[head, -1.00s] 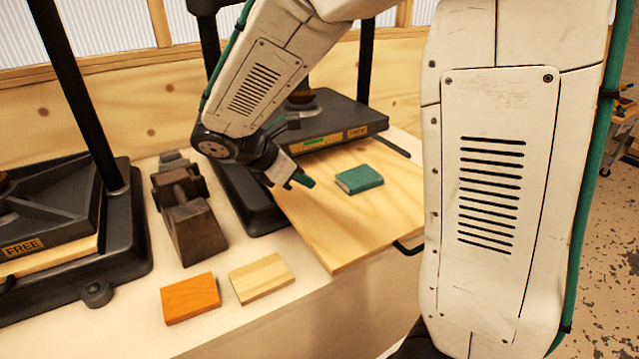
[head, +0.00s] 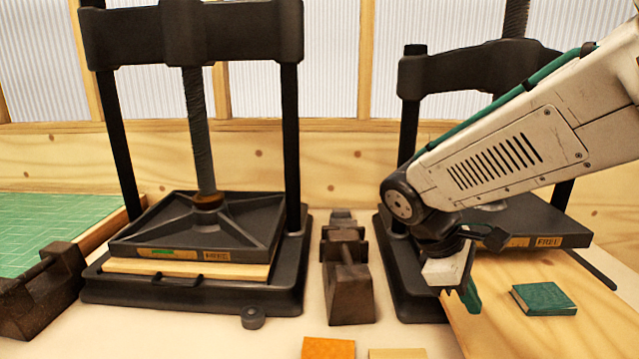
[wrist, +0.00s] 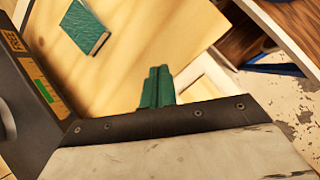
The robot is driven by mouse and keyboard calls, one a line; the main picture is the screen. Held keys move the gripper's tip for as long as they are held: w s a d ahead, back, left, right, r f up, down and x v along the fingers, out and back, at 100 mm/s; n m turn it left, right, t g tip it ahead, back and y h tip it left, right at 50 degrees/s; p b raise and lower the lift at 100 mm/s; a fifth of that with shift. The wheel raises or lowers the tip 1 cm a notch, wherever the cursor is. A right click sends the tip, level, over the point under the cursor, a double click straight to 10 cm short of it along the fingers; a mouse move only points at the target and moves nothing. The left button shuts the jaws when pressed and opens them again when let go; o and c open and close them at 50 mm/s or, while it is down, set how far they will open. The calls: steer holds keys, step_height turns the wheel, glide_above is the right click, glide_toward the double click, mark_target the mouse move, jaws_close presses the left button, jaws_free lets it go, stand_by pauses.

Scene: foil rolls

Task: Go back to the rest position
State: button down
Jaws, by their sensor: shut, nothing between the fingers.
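My gripper (head: 469,296) has green fingers pressed together with nothing between them. It hangs from my bent arm at the left edge of a pale wooden board (head: 505,338), in front of the right press. A green book (head: 544,299) lies flat on the board, to the right of the gripper and apart from it. In the wrist view the shut green fingers (wrist: 158,88) point over the board, and the green book (wrist: 84,27) lies at upper left. My forearm covers part of the right press.
A left press (head: 195,240) with a screw stands on the white bench. Dark metal blocks (head: 348,285) stand between the presses. An orange block (head: 328,348) and a pale wooden block (head: 398,353) lie at the front edge. A green mat (head: 50,228) is at far left.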

steer(key=s+d+r+m+t+y, duration=0.1)
steer(key=s+r+m+y, duration=0.1)
steer(key=s+m, duration=0.3)
steer(key=s+r+m+t+y, duration=0.1)
steer(key=s+m+y, duration=0.3)
steer(key=s, duration=0.6)
steer(key=shift+s+d+r+m+t, duration=0.15)
steer(key=shift+d+r+m+t, duration=0.35)
steer(key=shift+m, duration=0.4)
